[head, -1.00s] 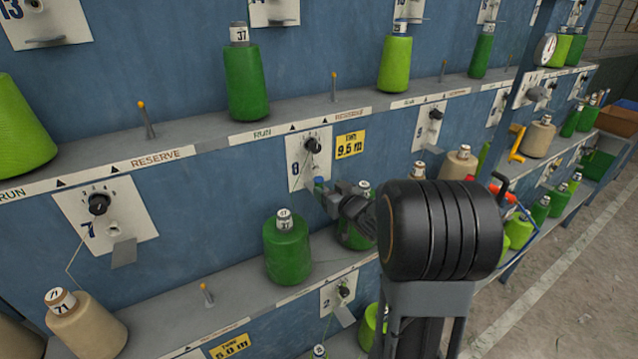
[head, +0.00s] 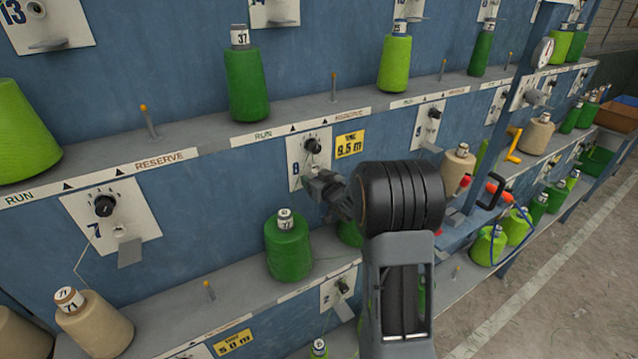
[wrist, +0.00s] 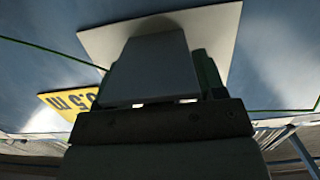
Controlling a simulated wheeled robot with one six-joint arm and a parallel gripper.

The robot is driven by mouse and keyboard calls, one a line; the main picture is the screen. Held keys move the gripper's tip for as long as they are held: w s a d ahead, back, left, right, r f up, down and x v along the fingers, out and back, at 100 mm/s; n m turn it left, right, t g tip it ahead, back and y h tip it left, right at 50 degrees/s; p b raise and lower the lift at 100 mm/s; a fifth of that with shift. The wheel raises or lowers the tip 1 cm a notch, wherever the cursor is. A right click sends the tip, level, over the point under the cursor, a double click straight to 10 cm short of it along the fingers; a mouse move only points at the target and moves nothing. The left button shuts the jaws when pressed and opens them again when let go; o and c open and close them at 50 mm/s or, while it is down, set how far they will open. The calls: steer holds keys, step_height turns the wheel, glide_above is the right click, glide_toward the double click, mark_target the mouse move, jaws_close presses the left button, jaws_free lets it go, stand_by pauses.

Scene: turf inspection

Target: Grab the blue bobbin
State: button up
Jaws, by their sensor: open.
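I cannot make out a blue bobbin in either view. My gripper (head: 318,187) is open in front of the lower part of white plate 8 (head: 296,178), below its black dial (head: 312,146), and hides what is behind it. In the wrist view a grey tray-like piece (wrist: 147,68) fills the middle in front of the white plate (wrist: 225,35). Dark green edges show on both sides of it; I cannot tell what they belong to. No bobbin shows between the jaws.
A green cone (head: 287,246) stands on the shelf below my gripper, and another is partly hidden behind my arm. A yellow label (head: 350,145) is right of the plate. Pegs, a beige cone (head: 95,322) and an upper shelf (head: 200,143) surround it. The floor at right is clear.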

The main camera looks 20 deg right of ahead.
steer(key=c, duration=1)
steer(key=shift+r+b, duration=0.1)
steer(key=shift+b, duration=0.2)
